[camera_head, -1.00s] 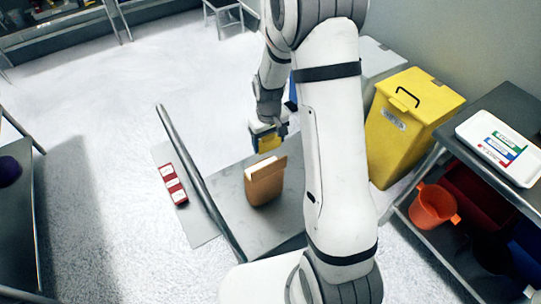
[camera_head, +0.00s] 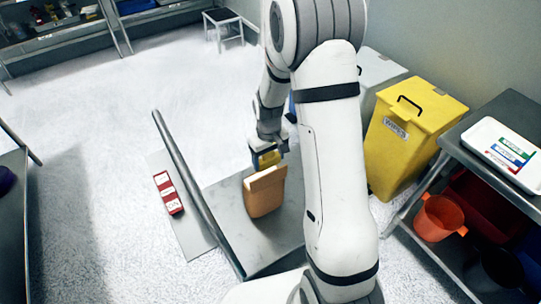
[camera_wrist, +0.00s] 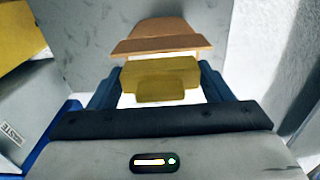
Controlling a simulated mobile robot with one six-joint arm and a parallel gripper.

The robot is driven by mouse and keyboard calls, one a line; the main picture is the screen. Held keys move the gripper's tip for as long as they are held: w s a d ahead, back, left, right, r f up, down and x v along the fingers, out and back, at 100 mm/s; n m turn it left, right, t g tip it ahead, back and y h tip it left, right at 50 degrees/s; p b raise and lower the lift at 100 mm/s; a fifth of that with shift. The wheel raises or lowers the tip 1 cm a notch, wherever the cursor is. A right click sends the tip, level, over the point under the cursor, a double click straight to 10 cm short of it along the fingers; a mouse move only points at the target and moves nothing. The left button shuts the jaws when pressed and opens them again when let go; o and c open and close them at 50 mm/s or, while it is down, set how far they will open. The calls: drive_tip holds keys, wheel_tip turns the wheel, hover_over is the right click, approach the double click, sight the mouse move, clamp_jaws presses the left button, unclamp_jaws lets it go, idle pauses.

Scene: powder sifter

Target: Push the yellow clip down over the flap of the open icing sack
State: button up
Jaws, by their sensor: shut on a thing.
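The icing sack (camera_head: 264,197) is an orange-brown paper sack standing upright on a grey metal surface, with a paler folded flap (camera_head: 265,178) along its top. My gripper (camera_head: 268,158) is just behind the sack's top edge. It is shut on the yellow clip (camera_head: 270,159), which is largely hidden by the fingers and the flap in the head view. In the wrist view the clip (camera_wrist: 160,78) sits between my blue fingers, and the sack's flap (camera_wrist: 163,44) lies just beyond it. I cannot tell whether clip and flap touch.
A metal rail (camera_head: 190,180) runs along the surface's left side, with a red-and-white object (camera_head: 168,192) beyond it. A yellow bin (camera_head: 410,135) stands right. A metal shelf holds a white tray (camera_head: 500,150) and an orange jug (camera_head: 438,218).

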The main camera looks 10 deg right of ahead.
drive_tip(key=shift+f+b, duration=1.65)
drive_tip(key=shift+f, duration=1)
drive_tip(key=shift+s+f+b, duration=0.45)
drive_tip(key=shift+f+b, duration=0.15)
drive_tip(key=shift+f, duration=0.1)
drive_tip(key=o, duration=0.8)
drive_tip(key=shift+o, duration=0.5)
drive_tip(key=shift+r, duration=0.1)
drive_tip(key=shift+o, duration=0.7)
drive_tip(key=r, duration=0.6)
drive_tip(key=r+p, duration=0.1)
drive_tip(key=r, duration=0.2)
drive_tip(key=shift+w+r, duration=0.3)
drive_tip(key=s+r+m+t+p, duration=0.2)
drive_tip(key=s+r+p, duration=0.5)
drive_tip(key=s+r, duration=1.4)
drive_tip(key=shift+d+r+m+t, duration=0.3)
drive_tip(key=shift+r+m, duration=0.3)
drive_tip(key=shift+m, duration=0.2)
